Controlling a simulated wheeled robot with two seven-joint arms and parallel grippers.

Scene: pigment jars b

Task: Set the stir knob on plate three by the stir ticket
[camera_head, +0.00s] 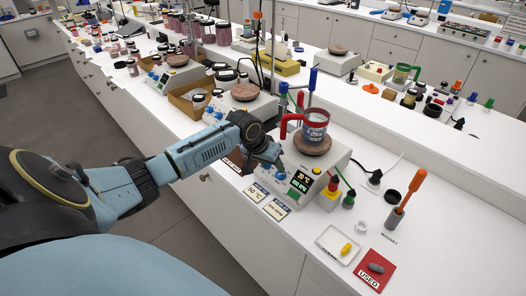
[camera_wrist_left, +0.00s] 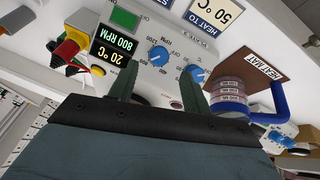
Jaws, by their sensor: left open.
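The hotplate (camera_head: 318,160) in the head view carries a red-handled beaker (camera_head: 315,125) on its round brown top. Its display (camera_head: 301,182) shows in the wrist view (camera_wrist_left: 114,44) as 20 °C and 800 RPM. In the wrist view the blue knob labelled RPM (camera_wrist_left: 158,56) lies ahead of the gap between my fingers; a second blue knob (camera_wrist_left: 193,73) lies near the right finger. My left gripper (camera_head: 274,164) is open at the front panel, its green fingers apart in the wrist view (camera_wrist_left: 158,80). Contact cannot be told. The RPM ticket (camera_head: 276,208) is too small to read surely. My right gripper is out of view.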

